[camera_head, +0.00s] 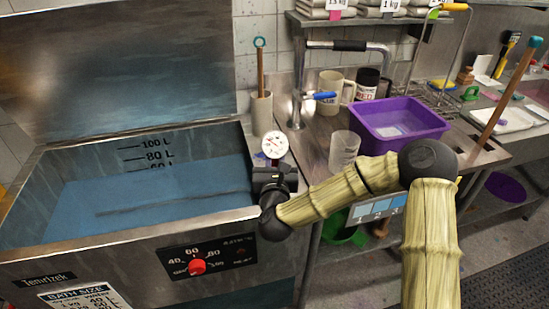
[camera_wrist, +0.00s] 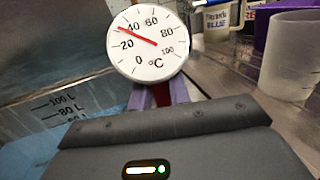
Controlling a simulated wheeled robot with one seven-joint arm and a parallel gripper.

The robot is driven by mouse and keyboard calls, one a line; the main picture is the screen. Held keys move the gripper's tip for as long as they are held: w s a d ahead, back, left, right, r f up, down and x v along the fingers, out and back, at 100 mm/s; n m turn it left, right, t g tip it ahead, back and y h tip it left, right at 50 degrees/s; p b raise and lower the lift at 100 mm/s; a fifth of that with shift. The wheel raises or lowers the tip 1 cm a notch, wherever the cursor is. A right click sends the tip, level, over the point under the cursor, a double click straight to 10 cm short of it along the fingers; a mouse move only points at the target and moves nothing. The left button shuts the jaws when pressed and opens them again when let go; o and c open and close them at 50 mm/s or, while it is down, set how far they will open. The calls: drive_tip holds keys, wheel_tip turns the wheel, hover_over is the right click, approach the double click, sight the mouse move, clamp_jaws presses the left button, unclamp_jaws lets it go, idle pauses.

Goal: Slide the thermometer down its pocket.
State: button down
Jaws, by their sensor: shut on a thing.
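The thermometer (camera_head: 274,146) has a round white dial and stands upright at the right rim of the steel bath (camera_head: 130,238). Its dial fills the upper middle of the wrist view (camera_wrist: 148,44), with the red needle between 20 and 40 °C. My gripper (camera_head: 273,172) is at the bath's right rim, just below the dial, and is shut on the thermometer. In the wrist view my gripper's dark body hides the stem below the dial. The pocket cannot be made out; the gripper covers that part of the rim.
Blue liquid (camera_head: 150,190) fills the bath below the 60 L mark. Close right of the thermometer stand a frosted beaker (camera_head: 344,150) and a purple basin (camera_head: 400,122). A tall holder (camera_head: 262,113) with a blue-ringed rod is just behind. A tap (camera_head: 298,95) rises behind the counter.

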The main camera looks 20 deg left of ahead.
drive_tip(key=shift+f+b, duration=1.3)
drive_tip(key=shift+f, duration=0.2)
drive_tip(key=c, duration=1.2)
unclamp_jaws()
drive_tip(key=shift+c, duration=0.2)
drive_tip(key=shift+d, duration=0.1)
